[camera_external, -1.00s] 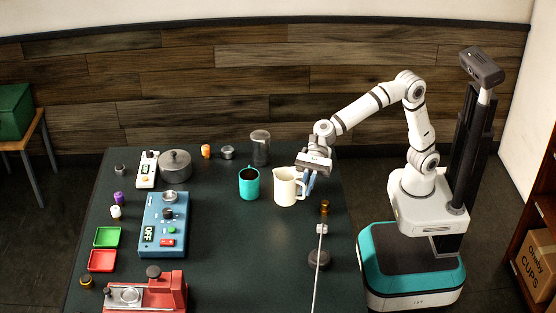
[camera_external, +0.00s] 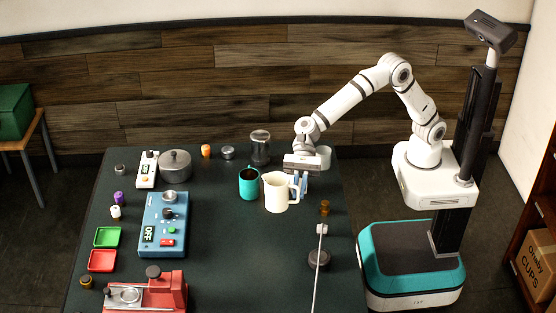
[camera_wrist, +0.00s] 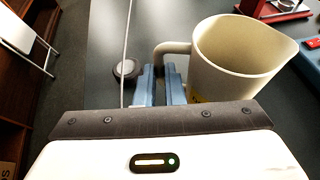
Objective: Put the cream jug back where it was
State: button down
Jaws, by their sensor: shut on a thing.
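The cream jug (camera_external: 277,193) is upright near the middle of the table, just right of and slightly in front of a teal mug (camera_external: 249,184). My gripper (camera_external: 300,185) is at the jug's right side, its blue fingers shut on the handle. In the wrist view the jug (camera_wrist: 238,58) stands to the right of the fingers (camera_wrist: 160,86), and its handle runs in between them. The jug looks empty in the part of its inside that shows. I cannot tell whether its base touches the table.
A glass-like canister (camera_external: 260,147) stands behind. The table's front middle is clear.

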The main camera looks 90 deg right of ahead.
jog(key=f, duration=0.9)
jog(key=shift+a+f, duration=0.2)
jog(key=shift+f, duration=0.15)
jog(key=shift+f, duration=0.1)
jog(key=shift+f, duration=0.1)
jog(key=c, duration=1.5)
grip_release()
jog(key=shift+c, duration=0.2)
